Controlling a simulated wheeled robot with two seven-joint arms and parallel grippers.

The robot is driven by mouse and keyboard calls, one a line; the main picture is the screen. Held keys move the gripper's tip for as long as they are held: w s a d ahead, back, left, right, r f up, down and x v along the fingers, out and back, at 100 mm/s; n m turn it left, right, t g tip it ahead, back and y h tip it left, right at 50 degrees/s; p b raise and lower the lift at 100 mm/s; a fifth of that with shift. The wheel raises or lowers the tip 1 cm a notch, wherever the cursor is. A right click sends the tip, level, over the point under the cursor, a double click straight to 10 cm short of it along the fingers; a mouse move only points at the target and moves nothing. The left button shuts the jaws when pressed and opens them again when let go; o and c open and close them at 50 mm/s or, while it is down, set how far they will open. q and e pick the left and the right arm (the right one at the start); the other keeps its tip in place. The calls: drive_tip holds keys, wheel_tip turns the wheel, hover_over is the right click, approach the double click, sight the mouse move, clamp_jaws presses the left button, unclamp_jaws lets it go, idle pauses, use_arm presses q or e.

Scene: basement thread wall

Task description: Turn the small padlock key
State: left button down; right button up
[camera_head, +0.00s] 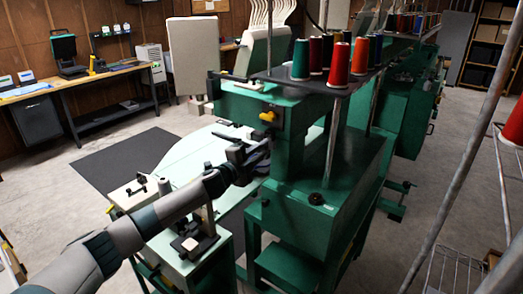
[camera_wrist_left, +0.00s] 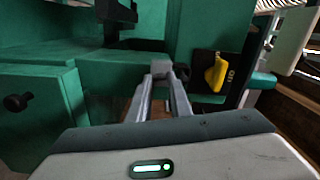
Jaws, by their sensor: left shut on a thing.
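My left gripper (camera_head: 247,155) reaches in from the left against the front of the green machine (camera_head: 232,104). In the left wrist view its two fingers (camera_wrist_left: 170,74) come together at dark tips close to the green housing. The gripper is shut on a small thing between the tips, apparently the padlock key. The tips hide the key, and I cannot tell its turn angle. A yellow knob (camera_wrist_left: 214,73) on a black plate sits just right of the tips, apart from them; it also shows in the head view (camera_head: 268,116). My right gripper is not in view.
Several thread cones, such as a red one (camera_head: 340,64), stand on the rack above the machine. A pale green table (camera_head: 190,155) lies beside my left arm. A dark handle (camera_wrist_left: 18,102) sticks out at left in the wrist view.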

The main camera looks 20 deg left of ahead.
use_arm(q)
drive_tip(key=shift+m, duration=0.7)
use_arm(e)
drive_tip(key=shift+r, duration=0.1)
use_arm(q)
drive_tip(key=c, duration=1.6)
unclamp_jaws()
